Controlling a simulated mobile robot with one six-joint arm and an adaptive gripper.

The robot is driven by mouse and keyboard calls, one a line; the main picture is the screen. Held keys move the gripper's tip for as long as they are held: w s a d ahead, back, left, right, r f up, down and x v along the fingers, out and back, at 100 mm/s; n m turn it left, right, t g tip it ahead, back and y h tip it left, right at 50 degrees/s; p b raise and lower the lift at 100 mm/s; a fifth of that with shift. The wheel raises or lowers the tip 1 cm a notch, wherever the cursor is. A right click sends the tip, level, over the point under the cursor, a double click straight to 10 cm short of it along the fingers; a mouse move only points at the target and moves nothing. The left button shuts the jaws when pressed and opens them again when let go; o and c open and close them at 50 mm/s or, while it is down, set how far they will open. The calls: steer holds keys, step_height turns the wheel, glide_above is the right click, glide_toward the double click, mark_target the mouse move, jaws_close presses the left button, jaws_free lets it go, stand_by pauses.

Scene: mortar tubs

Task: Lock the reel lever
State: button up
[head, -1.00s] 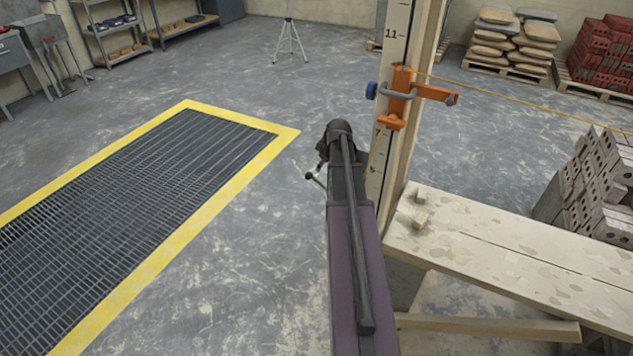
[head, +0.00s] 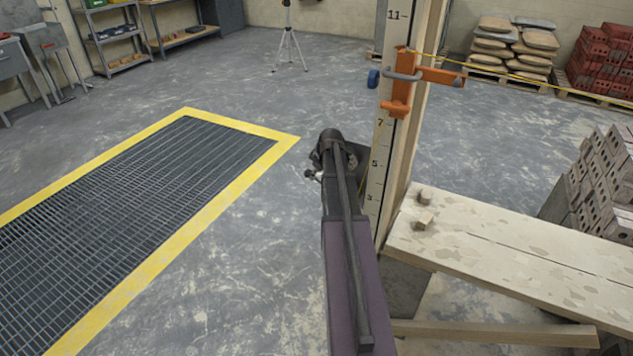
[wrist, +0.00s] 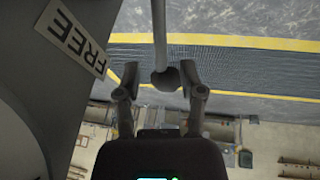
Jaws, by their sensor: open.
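In the wrist view my gripper (wrist: 158,82) is open, with one finger on each side of the lever's dark ball knob (wrist: 166,78). The lever's grey rod (wrist: 160,30) runs from the knob to the top edge of the picture. I cannot tell whether a finger touches the knob. The grey reel housing (wrist: 95,22) fills the upper left, with a white label (wrist: 68,38) reading FREE. A LOCK label is not in view. In the head view my arm hides most of the reel; a small dark knob (head: 309,174) shows left of my arm's end.
A wooden post with a numbered scale (head: 378,160) stands right of my arm, carrying an orange clamp (head: 398,95) with a yellow line (head: 520,82). A plank bench (head: 500,250) lies to the right. A yellow-edged floor grate (head: 150,220) lies left; the floor between is clear.

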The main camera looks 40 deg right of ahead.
steer(key=shift+b+x, duration=1.25)
steer(key=shift+x, duration=0.4)
jaws_close()
steer(key=shift+w+d, duration=0.1)
steer(key=shift+d, duration=0.1)
